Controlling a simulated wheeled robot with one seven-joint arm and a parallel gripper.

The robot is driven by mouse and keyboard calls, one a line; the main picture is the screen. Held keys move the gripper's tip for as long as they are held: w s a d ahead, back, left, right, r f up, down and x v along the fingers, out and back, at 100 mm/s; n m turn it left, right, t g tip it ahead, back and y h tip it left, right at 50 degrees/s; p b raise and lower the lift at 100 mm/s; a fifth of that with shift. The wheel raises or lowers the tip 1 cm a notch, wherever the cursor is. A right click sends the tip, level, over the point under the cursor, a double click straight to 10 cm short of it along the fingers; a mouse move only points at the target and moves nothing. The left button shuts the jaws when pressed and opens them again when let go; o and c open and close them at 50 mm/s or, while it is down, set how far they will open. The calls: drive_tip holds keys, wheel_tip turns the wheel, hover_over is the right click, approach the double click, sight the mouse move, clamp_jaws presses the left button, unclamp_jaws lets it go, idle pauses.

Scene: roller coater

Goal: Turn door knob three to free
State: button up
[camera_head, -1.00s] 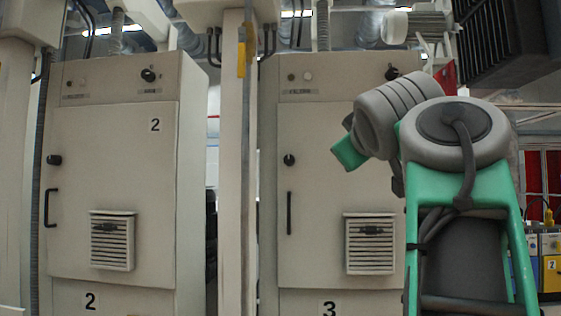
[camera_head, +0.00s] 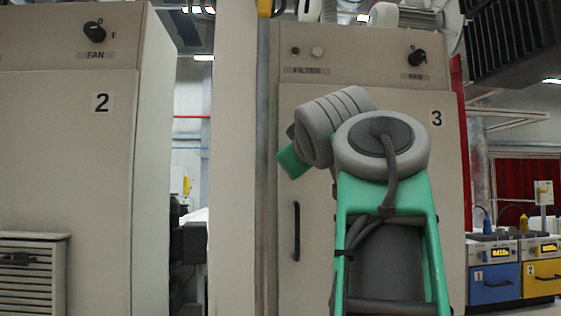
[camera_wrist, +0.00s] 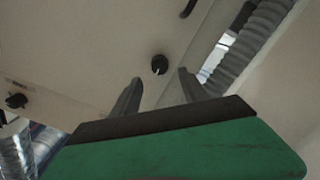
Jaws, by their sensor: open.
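Cabinet three (camera_head: 350,72) stands right of centre in the head view, marked with a 3. Its black door handle (camera_head: 296,231) shows left of my arm. The door knob is hidden there behind my arm. In the wrist view a small round black knob (camera_wrist: 159,64) with a pale mark, apparently door knob three, sits on the beige door with part of a handle (camera_wrist: 188,8) above it. My gripper (camera_wrist: 160,76) is open, its two fingers on either side of the knob in the picture. The knob appears beyond the fingertips; contact is not visible.
Cabinet two (camera_head: 65,150) stands at the left, with a fan knob (camera_head: 95,32). Cabinet three has a fan knob (camera_head: 417,57) at its upper right. A beige post (camera_head: 233,160) stands between the cabinets. Blue (camera_head: 494,284) and yellow (camera_head: 541,279) units are at the right.

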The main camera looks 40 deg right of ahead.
drive_tip(key=p+x, duration=0.1)
drive_tip(key=x, duration=0.6)
drive_tip(key=shift+w+d, duration=0.1)
drive_tip(key=shift+c, duration=0.2)
clamp_jaws()
